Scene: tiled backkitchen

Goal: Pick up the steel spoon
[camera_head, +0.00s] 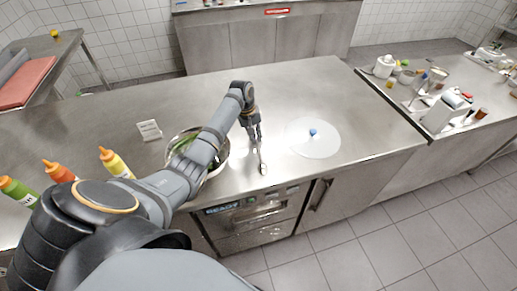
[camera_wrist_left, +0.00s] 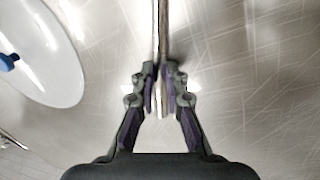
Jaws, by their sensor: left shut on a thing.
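The steel spoon (camera_head: 263,168) is on or just above the steel counter (camera_head: 330,85), near its front edge, with its bowl end toward the front. I cannot tell whether it touches the counter. My left gripper (camera_head: 257,138) points down over the spoon and is shut on its handle. In the left wrist view the spoon's thin handle (camera_wrist_left: 161,25) runs between the fingertips of my left gripper (camera_wrist_left: 160,82), and its bowl is out of that view. My right gripper is not in view.
A metal bowl with green contents (camera_head: 218,163) stands left of the gripper, partly behind my arm. A pale round disc (camera_head: 322,148) with a blue knob lies to the right. A small card (camera_head: 149,130) and several squeeze bottles (camera_head: 116,163) are at left.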

